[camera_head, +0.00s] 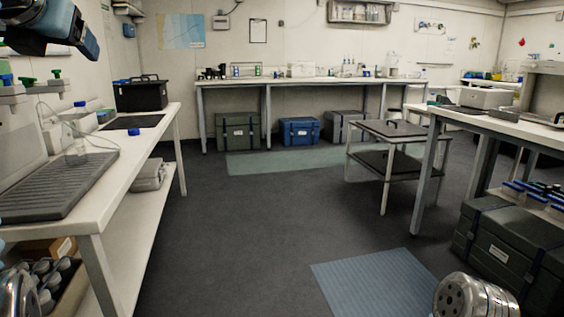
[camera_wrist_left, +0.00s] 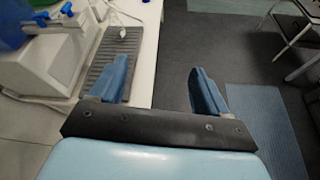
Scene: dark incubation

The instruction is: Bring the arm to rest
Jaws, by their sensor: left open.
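My left gripper (camera_head: 86,38) hangs in the upper left corner of the head view, above the left bench (camera_head: 142,150). In the left wrist view the gripper (camera_wrist_left: 160,88) shows two blue fingers spread wide apart, with nothing between them. Beyond the fingers lie the bench edge and the dark floor. The fingers touch nothing that I can see. My right gripper is not in view.
The left bench holds a ribbed dark tray (camera_head: 60,190), a black box (camera_head: 141,96) and a small clear bottle (camera_head: 76,153). A two-tier trolley (camera_head: 395,130) stands right of centre. A blue mat (camera_head: 372,285) lies on the floor. The middle floor is clear.

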